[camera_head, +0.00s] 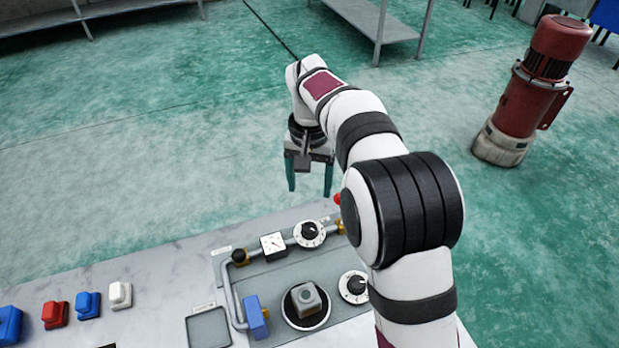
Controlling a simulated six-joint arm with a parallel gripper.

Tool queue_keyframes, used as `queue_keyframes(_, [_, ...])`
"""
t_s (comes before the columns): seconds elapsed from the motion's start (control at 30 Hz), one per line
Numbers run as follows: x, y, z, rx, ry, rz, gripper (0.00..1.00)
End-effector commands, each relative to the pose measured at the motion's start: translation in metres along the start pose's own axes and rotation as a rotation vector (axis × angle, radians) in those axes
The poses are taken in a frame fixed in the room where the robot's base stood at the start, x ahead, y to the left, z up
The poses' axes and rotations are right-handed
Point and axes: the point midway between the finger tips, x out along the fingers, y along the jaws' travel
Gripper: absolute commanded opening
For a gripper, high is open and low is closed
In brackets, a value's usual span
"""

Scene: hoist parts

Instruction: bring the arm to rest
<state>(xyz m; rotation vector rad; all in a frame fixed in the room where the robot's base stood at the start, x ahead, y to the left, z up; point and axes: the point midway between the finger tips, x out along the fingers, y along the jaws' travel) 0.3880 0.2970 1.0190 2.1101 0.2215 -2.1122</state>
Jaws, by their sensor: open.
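My gripper (309,179) hangs at the end of the white arm, near the middle of the picture. Its two dark teal fingers point down and stand apart, with nothing between them. It appears above and past the far edge of the grey table (150,270), with the green floor behind it. My arm comes up from the lower right and hides part of the table's right side.
The table bears a panel with two dials (310,233), a square gauge (273,245), a pipe, a blue block (255,316) and a grey knob (306,299). Red, blue and white blocks (120,294) lie at left. A red machine (533,95) stands on the floor.

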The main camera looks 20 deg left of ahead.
Motion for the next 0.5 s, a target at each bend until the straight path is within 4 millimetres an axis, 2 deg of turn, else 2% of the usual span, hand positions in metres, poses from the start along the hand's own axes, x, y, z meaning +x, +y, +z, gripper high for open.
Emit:
queue_keyframes(0.13, [-0.0136,-0.0001,-0.0001,0.000,0.001,-0.001,0.74])
queue_keyframes(0.5, [-0.0143,0.0000,0.0001,0.000,0.000,0.000,0.74])
